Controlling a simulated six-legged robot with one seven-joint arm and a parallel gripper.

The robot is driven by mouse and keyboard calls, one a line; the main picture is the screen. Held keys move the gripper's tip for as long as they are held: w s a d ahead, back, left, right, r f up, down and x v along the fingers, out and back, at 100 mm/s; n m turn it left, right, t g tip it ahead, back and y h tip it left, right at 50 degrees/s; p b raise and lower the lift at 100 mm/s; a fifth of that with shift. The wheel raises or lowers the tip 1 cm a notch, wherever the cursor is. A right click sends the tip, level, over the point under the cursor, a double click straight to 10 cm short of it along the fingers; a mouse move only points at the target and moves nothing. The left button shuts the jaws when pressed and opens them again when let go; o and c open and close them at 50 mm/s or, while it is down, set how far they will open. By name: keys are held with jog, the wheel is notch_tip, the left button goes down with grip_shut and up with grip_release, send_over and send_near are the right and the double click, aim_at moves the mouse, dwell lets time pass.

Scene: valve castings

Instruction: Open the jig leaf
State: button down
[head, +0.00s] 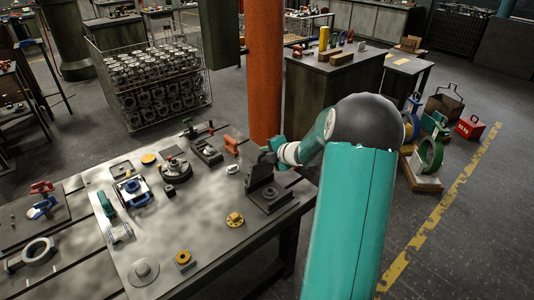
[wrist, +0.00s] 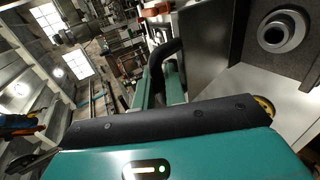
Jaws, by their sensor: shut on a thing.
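The drill jig stands at the right end of the steel bench, its dark base (head: 270,197) flat on the top. Its leaf (head: 260,170) is a dark plate that stands raised, roughly upright, above the base. In the wrist view the leaf (wrist: 203,45) is a grey plate, and the base (wrist: 300,62) carries a round metal bushing (wrist: 282,30). My gripper (head: 279,143) is at the leaf's upper edge. In the wrist view its teal fingers (wrist: 162,84) are closed around a black curved handle (wrist: 163,54) beside the leaf. The exact contact is partly hidden.
The bench top (head: 205,230) holds a yellow flanged part (head: 235,219), a round fixture (head: 175,169), a blue-and-white clamp (head: 133,190) and a dark vice (head: 204,150). An orange column (head: 264,75) rises close behind the jig. The bench's front middle is mostly clear.

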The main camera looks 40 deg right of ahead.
jog(key=c, duration=1.5)
grip_release()
jog(key=shift+c, duration=0.2)
jog(key=v, duration=1.3)
jog(key=shift+s+r, duration=0.2)
jog(key=shift+s, duration=0.15)
jog(key=shift+a, duration=0.15)
